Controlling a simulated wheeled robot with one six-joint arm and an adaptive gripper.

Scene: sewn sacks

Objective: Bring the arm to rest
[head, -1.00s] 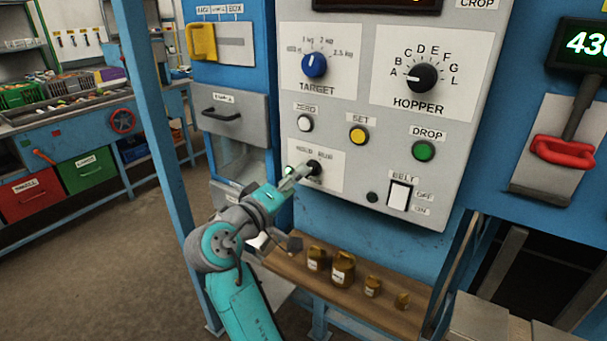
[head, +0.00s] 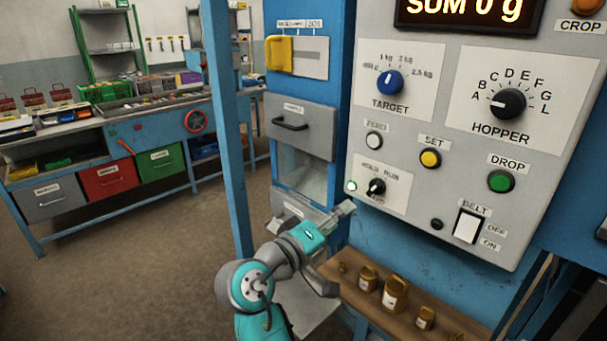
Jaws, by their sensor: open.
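My gripper (head: 335,247) is open and empty, at the end of my teal and grey arm. One finger points up toward the lower left of the grey control panel (head: 455,195), and the other finger sits lower, left of the wooden shelf. The HOLD/RUN knob (head: 377,187) is above and right of the upper finger, with a visible gap in the picture. A small green lamp (head: 351,186) beside the knob is lit. The display (head: 465,12) reads "SUM 0 g".
The wooden shelf (head: 365,312) below the panel holds several brass weights (head: 395,293). Open floor (head: 120,250) lies left, before a workbench.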

